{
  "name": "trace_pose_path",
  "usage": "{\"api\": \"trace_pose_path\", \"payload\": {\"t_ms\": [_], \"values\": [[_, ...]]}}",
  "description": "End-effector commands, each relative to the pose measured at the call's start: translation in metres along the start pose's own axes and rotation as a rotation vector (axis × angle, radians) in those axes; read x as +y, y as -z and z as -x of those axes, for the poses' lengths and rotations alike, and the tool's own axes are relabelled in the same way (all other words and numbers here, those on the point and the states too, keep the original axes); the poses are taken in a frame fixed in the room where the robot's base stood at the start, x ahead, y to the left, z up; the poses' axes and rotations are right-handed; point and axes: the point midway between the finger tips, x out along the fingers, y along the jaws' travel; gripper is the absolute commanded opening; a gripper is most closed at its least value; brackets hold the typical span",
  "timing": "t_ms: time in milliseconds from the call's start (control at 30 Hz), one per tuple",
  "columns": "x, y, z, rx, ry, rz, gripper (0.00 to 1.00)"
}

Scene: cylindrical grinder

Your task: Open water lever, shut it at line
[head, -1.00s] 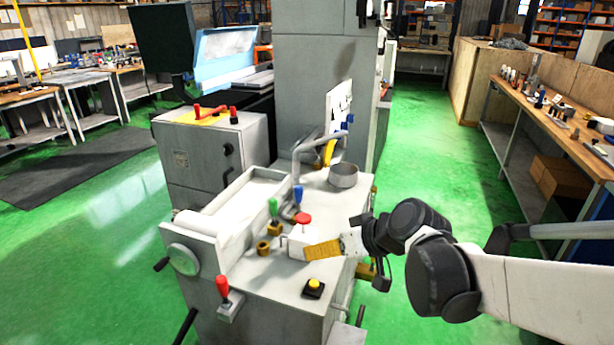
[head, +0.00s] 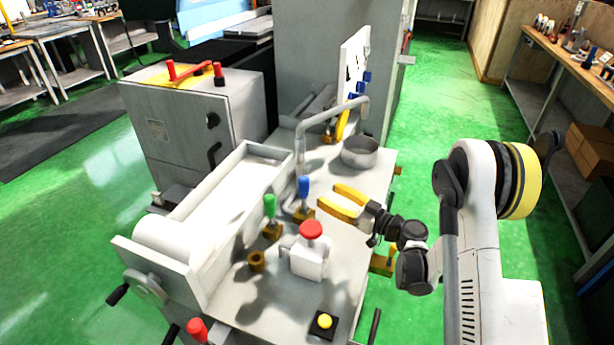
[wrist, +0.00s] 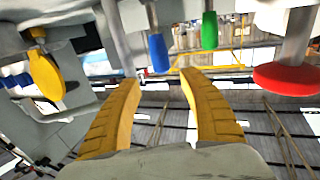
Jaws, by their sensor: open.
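The blue-handled lever (head: 303,187) stands on a brass base on the machine table, beside the grey bent pipe (head: 330,121). A round metal cup (head: 361,153) stands right of the pipe; no line on it can be made out. My gripper (head: 327,196) is open and empty, its yellow fingers pointing left toward the blue handle, apart from it in the head view. In the wrist view, which looks turned over, the blue handle (wrist: 158,53) lies between the directions of my fingertips (wrist: 160,76), a little beyond them. No contact shows.
A green-handled lever (head: 270,206) stands just left of the blue one. A red knob (head: 311,230) on a white block is close in front, and a yellow button (head: 324,321) nearer still. A yellow-handled part (head: 342,125) stands behind the pipe.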

Motion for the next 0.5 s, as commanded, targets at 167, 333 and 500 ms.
{"api": "trace_pose_path", "payload": {"t_ms": [167, 333, 500], "values": [[-0.001, -0.001, -0.034, -0.001, 0.004, -0.001, 0.5], [-0.001, -0.002, -0.068, -0.002, 0.004, -0.001, 0.5], [-0.001, -0.001, -0.09, -0.002, 0.003, -0.002, 0.5]]}}
